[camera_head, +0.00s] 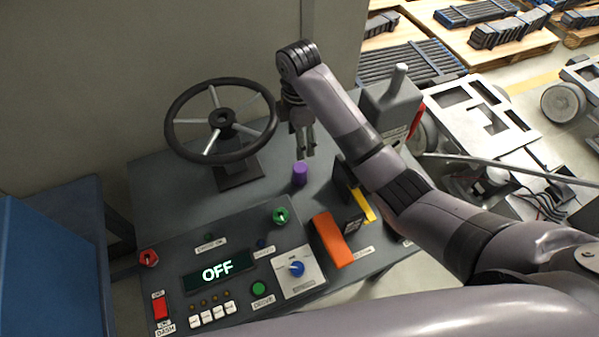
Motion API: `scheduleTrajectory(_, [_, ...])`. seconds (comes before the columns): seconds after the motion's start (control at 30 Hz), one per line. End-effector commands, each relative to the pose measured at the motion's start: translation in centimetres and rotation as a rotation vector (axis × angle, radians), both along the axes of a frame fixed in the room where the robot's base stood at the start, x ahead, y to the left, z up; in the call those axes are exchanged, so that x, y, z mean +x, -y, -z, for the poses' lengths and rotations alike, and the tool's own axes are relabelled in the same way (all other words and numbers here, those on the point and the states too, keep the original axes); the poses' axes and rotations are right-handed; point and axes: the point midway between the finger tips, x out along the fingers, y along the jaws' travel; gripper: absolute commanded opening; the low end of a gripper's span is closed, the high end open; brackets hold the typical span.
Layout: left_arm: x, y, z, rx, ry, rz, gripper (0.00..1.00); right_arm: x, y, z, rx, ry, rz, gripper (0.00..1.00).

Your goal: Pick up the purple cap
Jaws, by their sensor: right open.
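The purple cap (300,174) stands upright on the dark grey table (160,195), between the steering wheel and the orange block. My right gripper (305,152) points down above and just behind the cap in the picture, with its fingers open and nothing between them. The fingertips end close over the cap, and I see no contact. My left gripper is not in view.
A steering wheel (222,119) stands left of the cap. A control panel showing OFF (217,271) lies in front, with knobs and buttons. An orange block (331,239) and a yellow piece (363,206) are at right. A wall rises behind.

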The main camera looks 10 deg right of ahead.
Motion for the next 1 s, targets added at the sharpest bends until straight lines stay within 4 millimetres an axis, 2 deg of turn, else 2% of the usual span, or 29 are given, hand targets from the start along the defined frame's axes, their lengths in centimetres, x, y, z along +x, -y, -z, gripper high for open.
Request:
scheduleTrajectory(0.03, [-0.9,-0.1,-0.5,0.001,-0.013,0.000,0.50,-0.1,0.0,0.9,0.000,-0.004,0.001,0.60])
scheduleTrajectory(0.13, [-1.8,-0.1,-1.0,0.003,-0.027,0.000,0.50,-0.1,0.0,3.1,0.000,-0.004,0.001,0.60])
scheduleTrajectory(0.3, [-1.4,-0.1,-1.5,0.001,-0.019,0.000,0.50,0.0,0.0,5.9,0.002,-0.001,0.000,0.60])
scheduleTrajectory(0.57, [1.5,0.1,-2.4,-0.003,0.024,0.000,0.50,-0.2,0.1,7.8,0.000,0.000,0.001,0.60])
scheduleTrajectory(0.73, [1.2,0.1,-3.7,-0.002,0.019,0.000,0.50,-1.0,0.3,10.2,0.001,-0.002,0.001,0.60])
scheduleTrajectory(0.8, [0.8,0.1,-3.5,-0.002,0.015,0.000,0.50,-0.8,0.2,11.3,0.001,0.000,0.002,0.60])
scheduleTrajectory(1.0, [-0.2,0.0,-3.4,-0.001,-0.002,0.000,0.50,-0.8,0.3,12.4,0.001,0.002,0.000,0.60])
